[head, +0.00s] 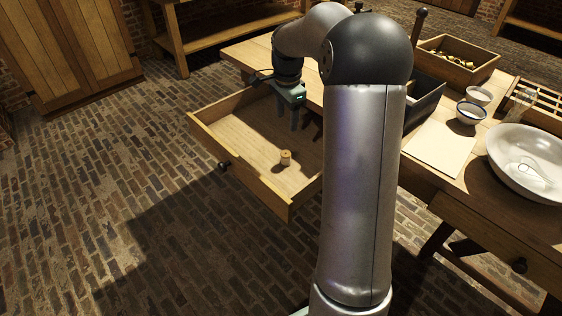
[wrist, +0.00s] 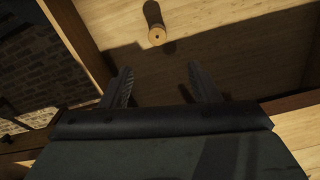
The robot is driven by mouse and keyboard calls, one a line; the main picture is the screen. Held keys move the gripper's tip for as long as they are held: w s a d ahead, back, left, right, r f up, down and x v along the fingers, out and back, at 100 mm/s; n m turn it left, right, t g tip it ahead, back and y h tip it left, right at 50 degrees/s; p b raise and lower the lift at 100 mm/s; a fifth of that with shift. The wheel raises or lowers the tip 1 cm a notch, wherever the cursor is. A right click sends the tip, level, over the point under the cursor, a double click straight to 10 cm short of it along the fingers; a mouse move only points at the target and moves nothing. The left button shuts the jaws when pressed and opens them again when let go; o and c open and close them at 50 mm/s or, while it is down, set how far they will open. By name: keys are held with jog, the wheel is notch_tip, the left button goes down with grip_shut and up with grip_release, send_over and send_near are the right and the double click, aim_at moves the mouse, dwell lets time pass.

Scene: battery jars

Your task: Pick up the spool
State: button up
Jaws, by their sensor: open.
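The spool (head: 285,158) is a small, light wooden cylinder in the open drawer (head: 207,130), near its front corner. It appears to stand on the drawer floor. In the wrist view the spool (wrist: 157,36) is at the top centre, beyond the fingertips, with a dark shadow beside it. My gripper (head: 294,122) is over the back part of the drawer, apart from the spool. In the wrist view my gripper (wrist: 160,82) has its two fingers spread with nothing between them. My arm hides the drawer's right end in the head view.
The drawer walls stand around the spool. The table at right holds a wooden box (head: 458,62) of small items, a black box (head: 424,98), small bowls (head: 471,112), a paper sheet (head: 440,148) and a large white basin (head: 528,150). Brick floor lies open at left.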

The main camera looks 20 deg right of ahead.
jog(key=b, duration=0.1)
send_over(286, 153)
notch_tip(286, 153, down, 9)
jog(key=shift+w+d+r, duration=0.1)
jog(key=shift+w, duration=0.05)
jog(key=shift+s+a+f+b, duration=0.1)
jog(key=shift+f+b, duration=0.3)
jog(key=shift+f, duration=0.95)
jog(key=shift+s+a+f+b, duration=0.1)
jog(key=shift+f+b, duration=0.3)
jog(key=shift+f, duration=0.9)
jog(key=c, duration=1.1)
